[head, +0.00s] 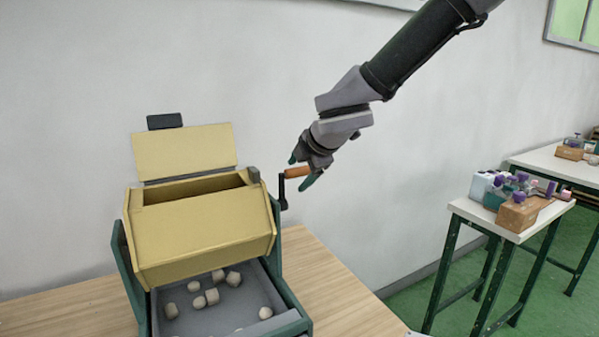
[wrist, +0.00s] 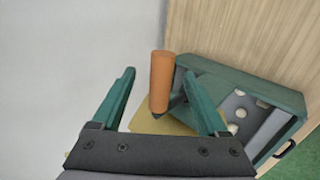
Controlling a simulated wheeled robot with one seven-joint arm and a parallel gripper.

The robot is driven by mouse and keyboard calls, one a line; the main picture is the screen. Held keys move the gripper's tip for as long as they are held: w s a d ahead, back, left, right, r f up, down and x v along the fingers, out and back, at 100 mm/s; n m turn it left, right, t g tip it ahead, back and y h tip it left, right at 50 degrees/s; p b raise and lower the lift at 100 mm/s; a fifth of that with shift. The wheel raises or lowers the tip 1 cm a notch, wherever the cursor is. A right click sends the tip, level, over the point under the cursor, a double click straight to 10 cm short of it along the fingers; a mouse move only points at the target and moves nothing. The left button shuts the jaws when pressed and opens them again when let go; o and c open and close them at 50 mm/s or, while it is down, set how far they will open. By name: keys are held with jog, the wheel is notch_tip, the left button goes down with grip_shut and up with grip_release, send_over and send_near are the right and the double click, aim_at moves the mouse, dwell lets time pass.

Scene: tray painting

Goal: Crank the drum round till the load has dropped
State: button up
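The yellow drum (head: 205,237) sits in a green frame (head: 121,255) on a wooden table, its opening facing up and its lid (head: 183,150) swung open behind. The drum's inside is too dark to tell its content. Several pale lumps (head: 212,296) lie in the grey tray (head: 185,322) beneath the drum. The crank's orange handle (head: 297,172) stands out at the drum's right side, on a dark arm (head: 282,192). My gripper (head: 305,172) is at the handle. In the wrist view the gripper (wrist: 160,74) is open, with the handle (wrist: 159,82) between the spread fingers and gaps showing on both sides.
The wooden table (head: 335,290) is bare to the right of the frame. A white wall (head: 70,120) stands close behind. A side table (head: 468,210) with several purple-topped items (head: 517,212) stands apart on the right, over a green floor.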

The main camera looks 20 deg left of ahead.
dwell(0.5)
jog(key=v, duration=0.8)
jog(key=shift+f, duration=0.1)
dwell(0.4)
jog(key=w+d+r+m+t+h, duration=0.1)
jog(key=w+d+r+m+h, duration=0.2)
jog(key=d, duration=0.4)
jog(key=w+d+r+m+t, duration=0.2)
jog(key=w+d+m, duration=0.2)
jog(key=w+d, duration=0.3)
jog(key=d+r+m+h, duration=0.35)
jog(key=d+m, duration=0.55)
jog(key=d, duration=0.9)
jog(key=s+d+r+m+g+y, duration=0.1)
jog(key=s+d+r+m, duration=0.1)
jog(key=s+d+m, duration=1.1)
jog(key=shift+d+r+m+y, duration=0.4)
jog(key=shift+d+m, duration=1.05)
jog(key=shift+m, duration=0.25)
